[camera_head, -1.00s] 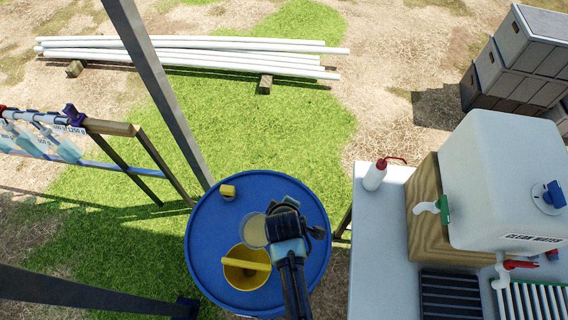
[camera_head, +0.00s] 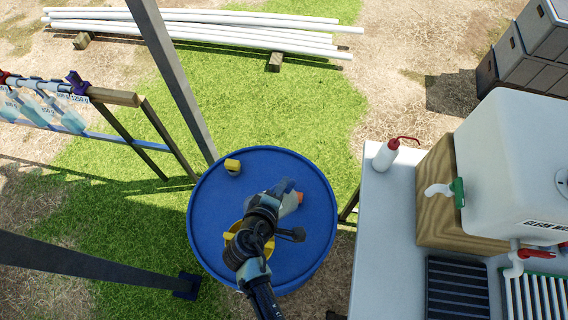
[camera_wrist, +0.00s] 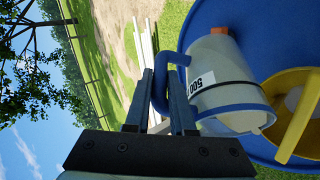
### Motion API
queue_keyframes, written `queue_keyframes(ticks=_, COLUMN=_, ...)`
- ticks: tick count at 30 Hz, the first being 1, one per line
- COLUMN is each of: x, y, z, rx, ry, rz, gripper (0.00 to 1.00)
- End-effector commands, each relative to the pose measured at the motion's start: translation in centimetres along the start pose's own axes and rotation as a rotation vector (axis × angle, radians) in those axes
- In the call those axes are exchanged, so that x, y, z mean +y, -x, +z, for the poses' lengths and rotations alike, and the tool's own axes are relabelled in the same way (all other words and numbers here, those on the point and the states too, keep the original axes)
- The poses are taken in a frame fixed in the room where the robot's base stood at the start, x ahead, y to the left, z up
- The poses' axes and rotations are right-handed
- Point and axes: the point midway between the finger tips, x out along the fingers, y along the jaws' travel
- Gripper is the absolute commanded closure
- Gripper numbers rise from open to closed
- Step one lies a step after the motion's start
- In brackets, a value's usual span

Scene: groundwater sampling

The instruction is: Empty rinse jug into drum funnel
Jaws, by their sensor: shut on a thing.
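The rinse jug (camera_wrist: 225,75) is pale and translucent, with a blue handle, a blue rim and a "500" label. My gripper (camera_wrist: 165,85) is shut on the handle. In the wrist view the jug lies tipped well over, its rim beside the yellow drum funnel (camera_wrist: 298,125). In the head view my gripper (camera_head: 282,188) is above the blue drum (camera_head: 315,225), and a pale part of the jug (camera_head: 289,205) shows past it. My wrist hides most of the funnel (camera_head: 232,236) there. I cannot tell how much liquid is in the jug.
A yellow cap (camera_head: 232,166) sits on the drum's far left. A table (camera_head: 385,255) at right holds a red-topped wash bottle (camera_head: 385,155) and a white water tank (camera_head: 510,160). A grey post (camera_head: 172,80) and a hanging rack (camera_head: 115,97) stand left.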

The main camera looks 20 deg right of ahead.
Motion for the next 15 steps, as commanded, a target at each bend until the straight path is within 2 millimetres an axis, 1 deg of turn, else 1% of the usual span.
queue_keyframes(ticks=15, x=-0.4, y=1.7, z=-0.9, rx=-0.03, ry=0.067, rz=0.16, gripper=1.0)
